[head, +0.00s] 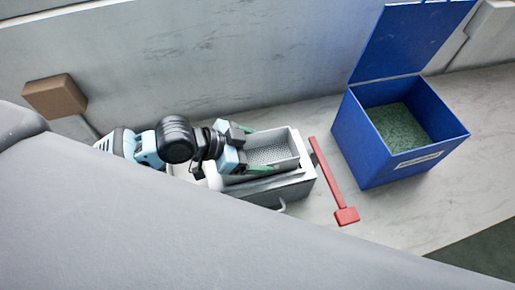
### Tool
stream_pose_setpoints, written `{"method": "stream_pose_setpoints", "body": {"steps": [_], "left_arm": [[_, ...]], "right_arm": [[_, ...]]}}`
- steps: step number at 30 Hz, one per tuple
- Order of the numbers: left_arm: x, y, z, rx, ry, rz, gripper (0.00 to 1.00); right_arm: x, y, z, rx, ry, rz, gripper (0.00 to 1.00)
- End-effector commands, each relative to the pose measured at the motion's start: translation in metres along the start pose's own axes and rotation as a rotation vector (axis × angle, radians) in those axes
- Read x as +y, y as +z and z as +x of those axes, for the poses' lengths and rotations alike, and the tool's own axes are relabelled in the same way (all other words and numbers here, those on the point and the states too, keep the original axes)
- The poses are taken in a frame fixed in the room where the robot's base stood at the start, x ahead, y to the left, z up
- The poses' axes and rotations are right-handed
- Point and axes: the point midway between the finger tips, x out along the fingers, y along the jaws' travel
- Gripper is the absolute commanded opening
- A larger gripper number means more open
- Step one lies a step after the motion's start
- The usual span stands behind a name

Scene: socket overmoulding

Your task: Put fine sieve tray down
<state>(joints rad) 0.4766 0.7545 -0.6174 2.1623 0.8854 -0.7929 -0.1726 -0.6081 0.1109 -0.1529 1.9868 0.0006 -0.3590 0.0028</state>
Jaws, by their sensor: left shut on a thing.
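The fine sieve tray (272,154) is a grey rectangular tray with a fine mesh floor. It sits level at the top of a light grey box-like holder (290,190), close to or on it; I cannot tell whether it touches. My left gripper (250,152) comes in from the left and is shut on the tray's left end, with green finger parts along its sides. The tray's left end is hidden by the gripper. My right gripper is not in view.
An open blue bin (370,150) with green granules stands on the right, its lid raised. A red T-shaped tool (331,180) lies between holder and bin. A brown block (55,96) is at the far left.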

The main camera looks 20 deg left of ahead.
Motion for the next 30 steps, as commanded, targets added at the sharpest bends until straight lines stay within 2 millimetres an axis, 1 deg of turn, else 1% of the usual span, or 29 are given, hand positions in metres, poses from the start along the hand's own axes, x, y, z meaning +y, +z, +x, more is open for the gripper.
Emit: {"method": "stream_pose_setpoints", "body": {"steps": [12, 13, 15, 17, 23, 26, 30], "left_arm": [[0.0, 0.004, 0.003, 0.001, 0.0, 0.0, 0.3], [0.0, 0.004, 0.003, 0.0, 0.0, 0.0, 0.84], [0.0, 0.003, 0.002, 0.001, 0.0, 0.0, 0.93], [0.0, 0.003, 0.002, 0.0, 0.0, 0.0, 1.0], [0.0, 0.003, 0.002, 0.001, 0.0, 0.001, 1.0], [0.0, 0.0, 0.0, 0.002, -0.001, 0.002, 1.0], [-0.001, 0.002, -0.013, -0.002, -0.002, 0.001, 1.0]], "right_arm": [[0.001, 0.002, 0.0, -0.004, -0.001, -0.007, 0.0], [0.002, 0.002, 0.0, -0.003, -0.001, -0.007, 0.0], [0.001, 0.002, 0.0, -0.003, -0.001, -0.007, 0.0], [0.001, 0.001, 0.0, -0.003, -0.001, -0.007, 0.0], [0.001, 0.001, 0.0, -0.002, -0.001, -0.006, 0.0], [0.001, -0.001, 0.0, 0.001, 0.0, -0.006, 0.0], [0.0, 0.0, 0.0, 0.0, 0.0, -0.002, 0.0]]}}
